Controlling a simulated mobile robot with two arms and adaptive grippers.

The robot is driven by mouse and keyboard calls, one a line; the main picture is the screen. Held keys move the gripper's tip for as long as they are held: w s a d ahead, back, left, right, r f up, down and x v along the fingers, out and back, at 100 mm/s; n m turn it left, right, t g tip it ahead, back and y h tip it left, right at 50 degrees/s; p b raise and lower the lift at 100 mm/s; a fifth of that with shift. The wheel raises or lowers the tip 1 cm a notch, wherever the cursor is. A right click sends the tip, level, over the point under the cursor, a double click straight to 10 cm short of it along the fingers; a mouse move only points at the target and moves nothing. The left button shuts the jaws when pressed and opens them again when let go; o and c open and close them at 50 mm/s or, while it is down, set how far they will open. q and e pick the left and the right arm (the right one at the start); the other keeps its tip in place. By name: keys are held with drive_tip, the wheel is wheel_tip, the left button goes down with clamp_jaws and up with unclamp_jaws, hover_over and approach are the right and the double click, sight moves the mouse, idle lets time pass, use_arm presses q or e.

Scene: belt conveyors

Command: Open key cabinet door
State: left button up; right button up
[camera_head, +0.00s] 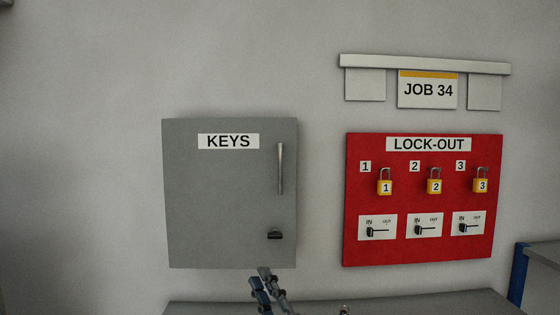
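The grey key cabinet (215,200) hangs on the wall left of centre, with a white KEYS label (229,141). Its door looks shut. A vertical bar handle (281,168) is on the door's right side, and a small dark latch or lock (275,235) sits below it. My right gripper (265,272) shows at the bottom, just below the cabinet's lower right edge in the picture. It appears apart from the handle. My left gripper is not in view.
A red LOCK-OUT board (395,200) with several yellow padlocks and switches hangs right of the cabinet. A JOB 34 card (428,90) hangs on a rail above it. A grey surface (420,300) runs below. A blue-edged unit (518,275) stands at the right.

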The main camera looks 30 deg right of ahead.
drive_tip(key=w+a+r+n+g+y, duration=0.1)
drive_tip(key=a+r+n+g+y, duration=0.25)
drive_tip(key=r+n+y, duration=0.7)
drive_tip(key=a+r+n+g+y, duration=0.2)
drive_tip(key=r+n+g+y, duration=0.25)
drive_tip(key=n, duration=1.05)
drive_tip(key=d+r+m+t+h, duration=0.1)
drive_tip(key=d+r+h, duration=0.3)
drive_tip(key=d+h, duration=0.45)
drive_tip(key=d+r+m+t+h, duration=0.1)
drive_tip(key=d+r+h, duration=0.3)
drive_tip(key=d, duration=0.7)
drive_tip(key=h+p, duration=0.1)
drive_tip(key=p, duration=0.6)
hover_over(280, 188)
drive_tip(key=f, duration=0.1)
drive_tip(key=shift+w+d+f, duration=0.1)
drive_tip(key=shift+w+d, duration=0.1)
drive_tip(key=shift+w, duration=0.1)
clamp_jaws()
